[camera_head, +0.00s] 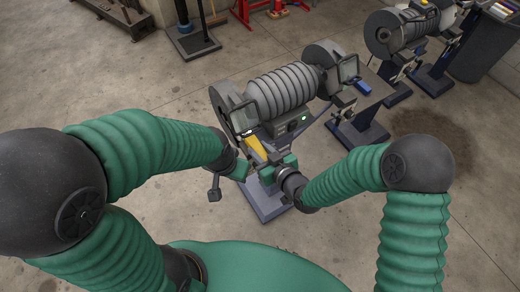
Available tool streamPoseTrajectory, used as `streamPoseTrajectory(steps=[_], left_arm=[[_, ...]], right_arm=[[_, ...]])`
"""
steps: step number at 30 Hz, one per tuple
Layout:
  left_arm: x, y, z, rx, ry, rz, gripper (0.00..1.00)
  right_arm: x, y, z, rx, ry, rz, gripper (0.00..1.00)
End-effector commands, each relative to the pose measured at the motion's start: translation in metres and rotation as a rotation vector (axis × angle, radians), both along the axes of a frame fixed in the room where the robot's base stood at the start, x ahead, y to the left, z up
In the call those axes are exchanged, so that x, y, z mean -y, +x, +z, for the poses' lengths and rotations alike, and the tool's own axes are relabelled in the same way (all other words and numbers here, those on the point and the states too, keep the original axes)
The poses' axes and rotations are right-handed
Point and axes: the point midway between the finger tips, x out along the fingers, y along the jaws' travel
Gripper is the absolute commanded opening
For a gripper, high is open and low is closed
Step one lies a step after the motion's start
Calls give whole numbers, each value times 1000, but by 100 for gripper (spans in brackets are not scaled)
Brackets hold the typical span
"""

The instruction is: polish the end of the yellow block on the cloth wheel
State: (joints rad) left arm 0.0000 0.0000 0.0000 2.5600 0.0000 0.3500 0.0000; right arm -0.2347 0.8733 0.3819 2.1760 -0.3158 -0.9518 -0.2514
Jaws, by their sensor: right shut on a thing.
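The polishing machine (283,92) stands on a pedestal ahead of me, with a ribbed motor and a guarded wheel at each end. The yellow block (256,146) is at the front of the left wheel housing (228,108), its far end close to the wheel opening. The cloth wheel is mostly hidden by the guard, and I cannot tell whether the block touches it. My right gripper (268,168) is shut on the near part of the block. My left gripper (237,168) is beside the block on the left; its fingers are too small and covered to read.
A green light (304,118) shows on the machine's front. A blue item (362,88) lies by the right wheel. A second machine (402,32) and a dark bin (487,48) stand at the back right. A dark stand (193,43) is at the back. Concrete floor is open to the left.

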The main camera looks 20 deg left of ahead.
Motion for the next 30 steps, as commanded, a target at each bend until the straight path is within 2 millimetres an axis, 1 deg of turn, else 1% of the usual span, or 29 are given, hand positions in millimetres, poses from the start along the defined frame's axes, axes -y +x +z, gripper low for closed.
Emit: streamPoseTrajectory(steps=[30], left_arm=[[0,0,-7,0,0,0,0]], right_arm=[[-1,1,1,3,3,0,0]])
